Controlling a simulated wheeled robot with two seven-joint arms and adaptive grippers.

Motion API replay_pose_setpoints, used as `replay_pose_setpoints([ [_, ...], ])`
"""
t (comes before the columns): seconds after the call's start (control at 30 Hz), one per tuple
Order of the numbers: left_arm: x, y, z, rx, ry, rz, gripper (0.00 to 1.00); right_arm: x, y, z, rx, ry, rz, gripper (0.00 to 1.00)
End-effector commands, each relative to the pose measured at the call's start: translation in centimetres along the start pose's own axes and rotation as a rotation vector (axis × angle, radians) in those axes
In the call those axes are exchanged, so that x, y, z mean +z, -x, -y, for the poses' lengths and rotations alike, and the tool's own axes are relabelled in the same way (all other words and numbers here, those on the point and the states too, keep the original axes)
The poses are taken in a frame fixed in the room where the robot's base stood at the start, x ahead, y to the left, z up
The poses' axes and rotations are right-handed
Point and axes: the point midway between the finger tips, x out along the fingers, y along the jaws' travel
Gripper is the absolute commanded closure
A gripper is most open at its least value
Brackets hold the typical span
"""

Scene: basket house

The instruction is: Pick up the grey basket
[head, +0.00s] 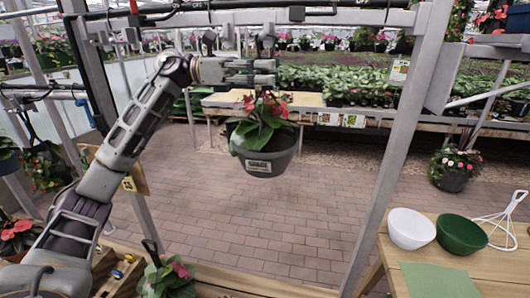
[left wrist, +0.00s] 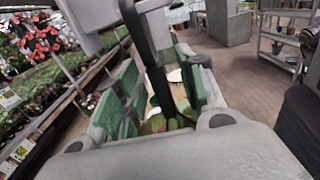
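The grey basket (head: 266,158) is a dark grey hanging pot with a pale label, red flowers and green leaves. It hangs in the air near the middle of the head view. My left gripper (head: 268,73) is level just above the flowers, at the basket's hanger. In the left wrist view my left gripper (left wrist: 160,92) has its two green-padded fingers apart. A dark upright bar (left wrist: 155,75), apparently the hanger, passes between them, with leaves below. I cannot tell whether either finger touches it. My right gripper is not in view.
A metal rail (head: 330,17) runs overhead, and a slanted grey post (head: 392,150) stands right of the basket. Brick floor (head: 270,225) lies below the basket.

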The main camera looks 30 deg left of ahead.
Motion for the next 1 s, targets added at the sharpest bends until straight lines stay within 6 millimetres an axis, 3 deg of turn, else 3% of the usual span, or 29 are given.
replay_pose_setpoints([
  [0.17, 0.0, 0.0, 0.0, 0.0, 0.0, 0.0, 0.62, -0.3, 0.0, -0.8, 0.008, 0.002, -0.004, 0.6],
  [0.47, 0.0, 0.0, 0.0, 0.0, 0.0, 0.0, 1.0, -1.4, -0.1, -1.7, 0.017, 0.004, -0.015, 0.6],
  [1.0, 0.3, 0.1, 0.1, 0.001, -0.003, 0.005, 1.0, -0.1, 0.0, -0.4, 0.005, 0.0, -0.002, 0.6],
])
